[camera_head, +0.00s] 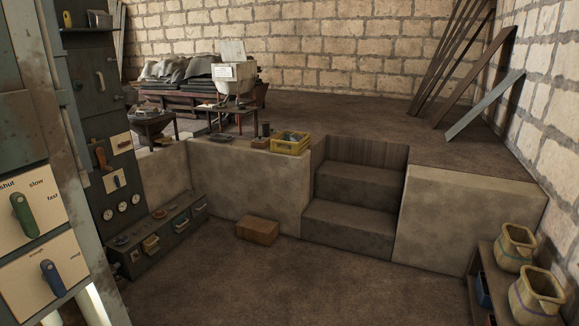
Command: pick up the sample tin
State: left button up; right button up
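I cannot make out for certain which thing is the sample tin. Neither of my grippers shows in the view.
Steps (350,230) lead up to the raised floor. A brown block (257,231) lies on the lower floor before the ledge. A low drawer cabinet (165,238) stands left. Two pots (537,297) stand on a shelf at right. The lower floor's middle is clear.

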aim_at(265, 125)
jog(key=i, duration=2.5)
